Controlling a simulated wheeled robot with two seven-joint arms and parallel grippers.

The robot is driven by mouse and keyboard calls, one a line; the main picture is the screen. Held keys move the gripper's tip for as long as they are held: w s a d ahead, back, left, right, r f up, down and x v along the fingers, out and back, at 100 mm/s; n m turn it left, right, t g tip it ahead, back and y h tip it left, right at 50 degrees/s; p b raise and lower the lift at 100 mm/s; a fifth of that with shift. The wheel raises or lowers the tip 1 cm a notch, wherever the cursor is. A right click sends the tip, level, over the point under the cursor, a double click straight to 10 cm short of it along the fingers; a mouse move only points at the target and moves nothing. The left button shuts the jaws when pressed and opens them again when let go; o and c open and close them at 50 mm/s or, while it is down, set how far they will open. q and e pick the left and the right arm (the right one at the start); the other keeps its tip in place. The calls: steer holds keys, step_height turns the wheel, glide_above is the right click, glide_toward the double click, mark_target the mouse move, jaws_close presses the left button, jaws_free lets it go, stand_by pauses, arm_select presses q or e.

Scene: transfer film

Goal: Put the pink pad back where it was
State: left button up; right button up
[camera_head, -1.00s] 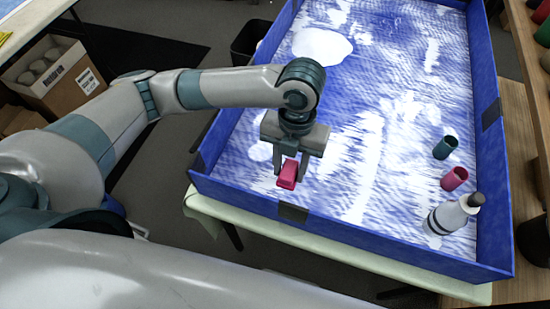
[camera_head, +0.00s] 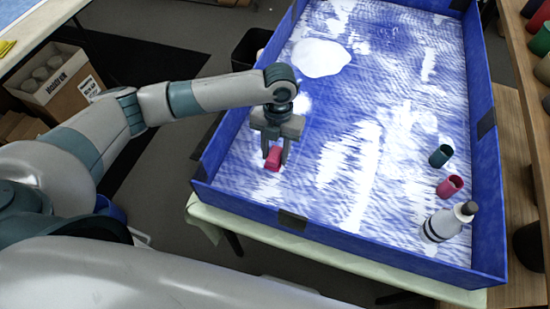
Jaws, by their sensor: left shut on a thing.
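The pink pad (camera_head: 273,160) is a small pink-red block between the fingers of my left gripper (camera_head: 275,152). The gripper is shut on it and points down over the left part of a blue-walled tray (camera_head: 350,240) with a blue and white patterned floor. The pad is close to the tray floor; I cannot tell whether it touches. My right gripper is not in view.
At the tray's right side are a dark teal cup (camera_head: 440,156), a pink cup (camera_head: 449,187) and a white bottle with a dark cap (camera_head: 448,223). A white round patch (camera_head: 321,57) lies at the back left. The tray's middle is clear.

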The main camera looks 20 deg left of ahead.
mark_target(275, 161)
arm_select(q)
steer(key=shift+f+p, duration=0.3)
steer(key=shift+f, duration=0.25)
step_height(275, 161, down, 3)
steer(key=shift+r+p, duration=0.15)
steer(key=shift+p, duration=0.2)
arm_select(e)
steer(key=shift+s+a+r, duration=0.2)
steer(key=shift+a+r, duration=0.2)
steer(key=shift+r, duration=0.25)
arm_select(q)
steer(key=shift+f, duration=0.25)
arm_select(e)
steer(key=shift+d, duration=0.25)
arm_select(q)
steer(key=o, duration=1.1)
steer(key=shift+r, duration=0.1)
